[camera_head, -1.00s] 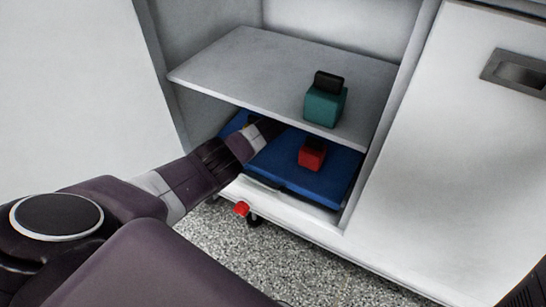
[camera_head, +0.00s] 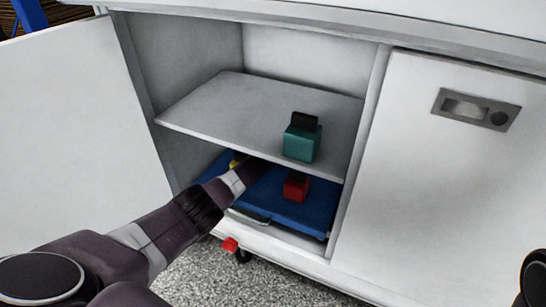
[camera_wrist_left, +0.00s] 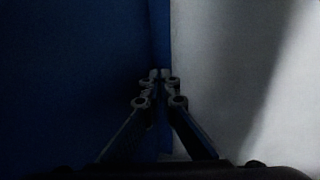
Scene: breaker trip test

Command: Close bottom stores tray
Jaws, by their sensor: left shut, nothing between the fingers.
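The blue bottom stores tray (camera_head: 314,214) lies in the lower compartment of the cabinet, under the grey shelf. Its front edge, with a pale grip (camera_head: 248,216), is close to the cabinet's front sill. A red block with a dark top (camera_head: 296,187) stands on the tray, and a small yellow thing (camera_head: 237,159) shows at its left. My left gripper reaches into the compartment over the tray; its tips are hidden by arm and shelf. In the left wrist view the gripper (camera_wrist_left: 160,76) is shut and empty, with blue surface to its left. Contact cannot be told. My right gripper is out of view.
The grey shelf (camera_head: 235,112) close above my left arm carries a teal block with a black top (camera_head: 302,141). The open white door (camera_head: 65,130) stands at left; a closed white door (camera_head: 430,200) is at right.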

